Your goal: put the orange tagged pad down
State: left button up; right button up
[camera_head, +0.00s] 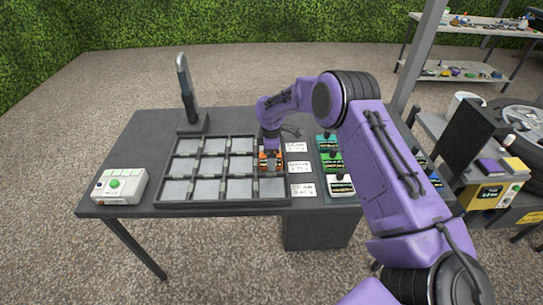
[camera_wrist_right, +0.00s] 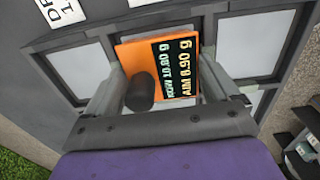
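The orange tagged pad (camera_head: 262,163) is at the middle row of the right-hand column of the grey divided tray (camera_head: 222,204). My right gripper (camera_head: 270,147) is over the tray, pointing down. Its fingers (camera_wrist_right: 160,75) lie against the pad's two opposite edges and appear shut on it. The pad's underside is hidden, so I cannot tell whether it touches the cell floor. My left gripper is not in view.
White labelled cards (camera_head: 301,166) lie right of the tray. Beyond them a rack holds a green pad (camera_head: 331,163) and others. A white box with a green button (camera_head: 119,187) and a dark upright post (camera_head: 187,90) stand left. The other visible tray cells look empty.

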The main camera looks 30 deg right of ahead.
jog(key=shift+s+a+f, duration=0.25)
jog(key=shift+s+f, duration=0.2)
jog(key=shift+f, duration=0.15)
jog(key=shift+r, duration=0.3)
notch_tip(320, 180, up, 13)
jog(key=b, duration=0.1)
jog(key=shift+w+d+f, duration=0.15)
jog(key=shift+w, duration=0.2)
